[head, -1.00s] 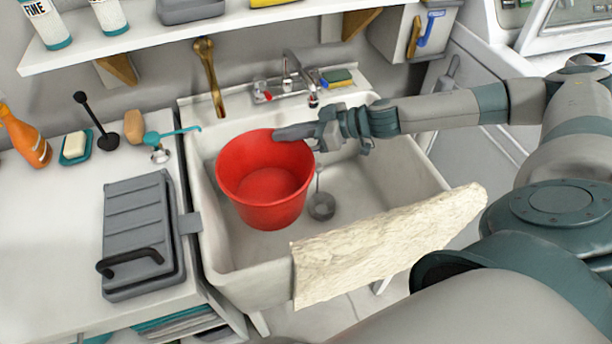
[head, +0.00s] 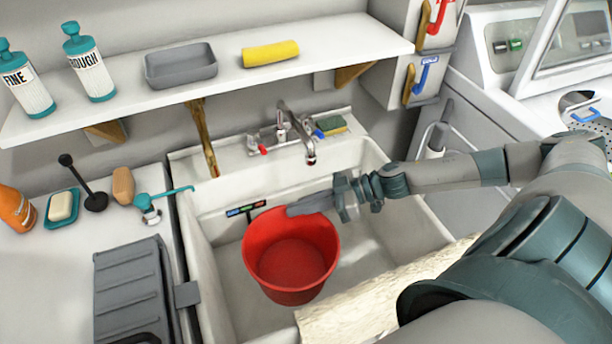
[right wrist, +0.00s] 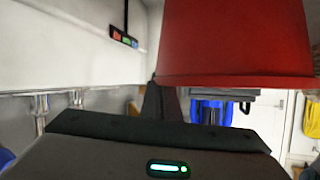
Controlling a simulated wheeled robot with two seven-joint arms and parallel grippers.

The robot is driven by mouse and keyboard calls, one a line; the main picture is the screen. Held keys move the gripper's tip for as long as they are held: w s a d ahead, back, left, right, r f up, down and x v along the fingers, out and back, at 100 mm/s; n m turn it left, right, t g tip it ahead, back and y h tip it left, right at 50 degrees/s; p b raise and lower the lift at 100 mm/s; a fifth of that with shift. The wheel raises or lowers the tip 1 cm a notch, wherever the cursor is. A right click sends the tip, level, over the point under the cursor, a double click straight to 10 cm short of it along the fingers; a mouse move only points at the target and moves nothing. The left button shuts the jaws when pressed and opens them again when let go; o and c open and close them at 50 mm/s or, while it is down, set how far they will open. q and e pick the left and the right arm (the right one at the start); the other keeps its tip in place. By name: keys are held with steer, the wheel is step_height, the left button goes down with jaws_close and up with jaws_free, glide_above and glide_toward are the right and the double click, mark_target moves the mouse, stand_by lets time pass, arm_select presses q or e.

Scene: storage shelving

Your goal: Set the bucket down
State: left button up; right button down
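The red bucket (head: 288,262) is upright and looks empty in the head view. It is inside the white sink (head: 218,300); I cannot tell whether its base touches the sink floor. My right gripper (head: 308,204) is at the bucket's back right rim and appears shut on it, with the far fingertip hidden. In the right wrist view the bucket's side (right wrist: 235,40) fills the upper right, close to a dark finger (right wrist: 162,108). My left gripper is not in view.
A faucet (head: 310,150) stands at the sink's back edge. A pale rough slab (head: 370,298) lies across its front. A shelf (head: 340,45) hangs above. A grey lidded case (head: 125,285) and a soap dish (head: 62,208) are on the left counter.

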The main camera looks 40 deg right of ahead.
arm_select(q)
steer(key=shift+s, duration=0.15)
arm_select(e)
steer(key=shift+s, duration=0.1)
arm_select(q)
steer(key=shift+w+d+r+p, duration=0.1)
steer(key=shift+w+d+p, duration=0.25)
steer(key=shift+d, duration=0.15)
arm_select(e)
steer(key=w+a+f, duration=0.5)
steer(key=w+f, duration=0.2)
steer(key=w, duration=0.3)
steer(key=shift+w, duration=0.25)
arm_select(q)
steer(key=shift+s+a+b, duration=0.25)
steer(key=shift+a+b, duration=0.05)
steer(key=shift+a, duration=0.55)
arm_select(e)
step_height(320, 180, down, 4)
steer(key=shift+f, duration=0.1)
